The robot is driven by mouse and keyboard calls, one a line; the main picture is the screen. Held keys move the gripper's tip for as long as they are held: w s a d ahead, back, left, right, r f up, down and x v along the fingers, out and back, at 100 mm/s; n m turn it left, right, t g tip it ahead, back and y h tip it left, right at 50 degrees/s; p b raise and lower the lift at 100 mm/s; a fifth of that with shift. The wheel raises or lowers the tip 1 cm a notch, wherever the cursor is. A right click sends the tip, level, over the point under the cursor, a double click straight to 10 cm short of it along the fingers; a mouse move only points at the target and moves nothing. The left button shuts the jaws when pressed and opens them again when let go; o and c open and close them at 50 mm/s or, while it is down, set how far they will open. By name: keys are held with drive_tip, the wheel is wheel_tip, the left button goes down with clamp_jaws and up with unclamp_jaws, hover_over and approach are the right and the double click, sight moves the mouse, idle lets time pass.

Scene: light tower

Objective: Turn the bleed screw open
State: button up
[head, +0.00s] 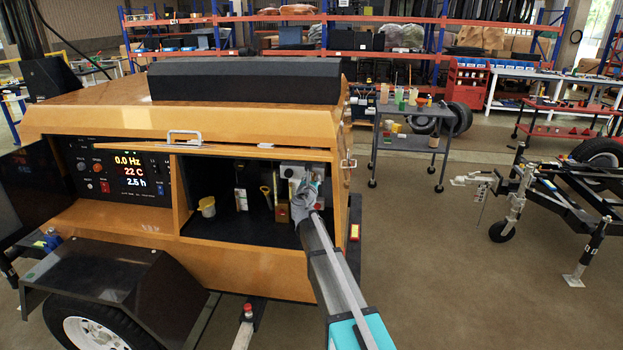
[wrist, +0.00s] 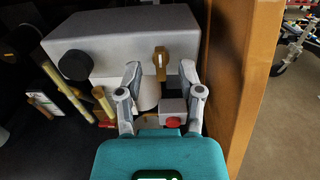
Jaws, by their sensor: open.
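A brass tab-shaped fitting (wrist: 161,62), which looks like the bleed screw, stands upright on the front of a grey block (wrist: 112,38) in the wrist view. My gripper (wrist: 160,70) is open, with one finger to each side of and just below the brass fitting. The fingers look apart from it, though the exact depth is hard to tell. In the head view my gripper (head: 305,198) reaches into the right end of the open compartment and hides the fitting. The grey block shows there in part (head: 290,170).
Below the block are a white cylinder (wrist: 146,92) and a small box with a red button (wrist: 172,122). A black round cap (wrist: 74,65) and brass rods (wrist: 68,90) lie left. An orange panel edge (wrist: 238,80) is close on the right.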

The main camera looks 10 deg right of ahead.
drive_tip(key=shift+w+d, duration=0.2)
drive_tip(key=shift+w, duration=0.35)
clamp_jaws()
